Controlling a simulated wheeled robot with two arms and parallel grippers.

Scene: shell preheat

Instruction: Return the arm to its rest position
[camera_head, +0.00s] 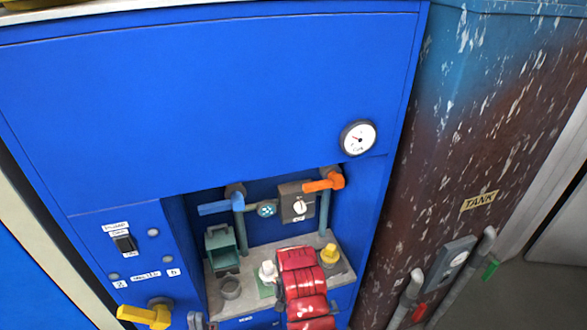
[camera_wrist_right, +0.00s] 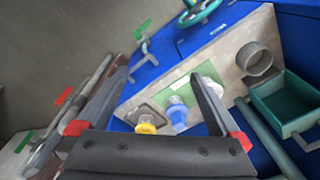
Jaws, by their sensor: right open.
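My right gripper (camera_wrist_right: 163,75) shows in the right wrist view with its two dark fingers spread apart and nothing between the tips. Beyond them is a grey ledge with a yellow knob (camera_wrist_right: 147,125) and a white-and-blue knob (camera_wrist_right: 178,113). In the head view, a red segmented part that looks like my arm covers the ledge's front middle, between the white knob (camera_head: 268,271) and the yellow knob (camera_head: 330,254). Two small grey tips (camera_head: 202,321) at the lower edge may be my left gripper; I cannot tell its opening.
The blue cabinet (camera_head: 190,100) has a gauge (camera_head: 358,138), a blue lever (camera_head: 220,207), an orange lever (camera_head: 325,182) and a yellow handle (camera_head: 147,316). The rusty tank (camera_head: 470,120) and pipes (camera_head: 460,280) are right.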

